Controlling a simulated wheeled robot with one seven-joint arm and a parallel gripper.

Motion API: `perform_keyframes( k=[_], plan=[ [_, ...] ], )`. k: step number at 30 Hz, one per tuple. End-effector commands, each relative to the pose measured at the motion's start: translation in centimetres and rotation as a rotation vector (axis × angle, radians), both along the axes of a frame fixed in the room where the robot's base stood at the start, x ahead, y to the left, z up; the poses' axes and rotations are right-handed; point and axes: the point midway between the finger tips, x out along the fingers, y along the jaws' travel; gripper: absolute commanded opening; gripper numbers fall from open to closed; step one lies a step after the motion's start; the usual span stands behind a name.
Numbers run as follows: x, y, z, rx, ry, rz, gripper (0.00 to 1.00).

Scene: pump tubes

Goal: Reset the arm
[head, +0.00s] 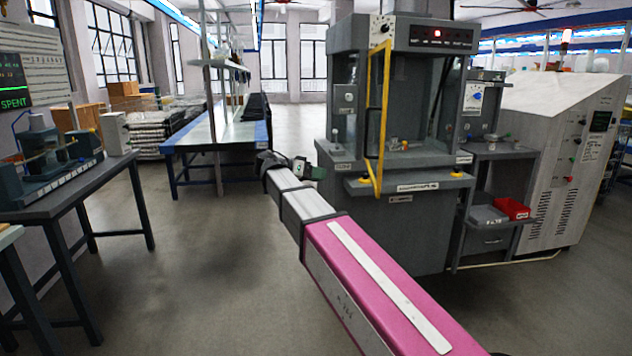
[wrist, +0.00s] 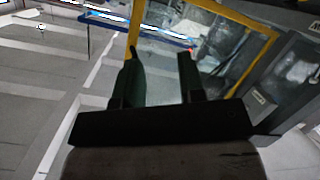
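My arm reaches forward from the lower right in the head view, with a pink and white link and grey links beyond it. My gripper (head: 297,168) is at its far end, in front of the left side of the grey machine (head: 415,232). In the wrist view my gripper (wrist: 160,75) shows two dark fingers with a clear gap between them. It is open, and nothing is seen between the fingers. The machine's yellow-framed door (head: 377,110) stands swung open. The yellow frame (wrist: 245,22) also shows beyond the fingers in the wrist view.
A dark table (head: 60,200) with a small apparatus (head: 50,160) stands at the left. A long blue-edged bench (head: 190,140) is behind. A side stand with a red bin (head: 512,208) and a pale cabinet (head: 560,150) are at the right. The floor (head: 200,260) at centre left is clear.

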Motion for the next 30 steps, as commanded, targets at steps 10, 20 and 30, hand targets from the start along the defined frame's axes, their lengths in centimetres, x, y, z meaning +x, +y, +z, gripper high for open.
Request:
perform_keyframes(
  k=[10, 20, 30],
  plan=[
    [-4.0, -11.4, -19.0, 0.337, 0.543, 0.215, 0.36],
    [-12.9, -17.4, -33.6, 0.771, 0.826, 0.511, 0.36],
    [-19.1, -18.6, -39.6, 1.056, 0.816, 0.733, 0.36]
  ],
)
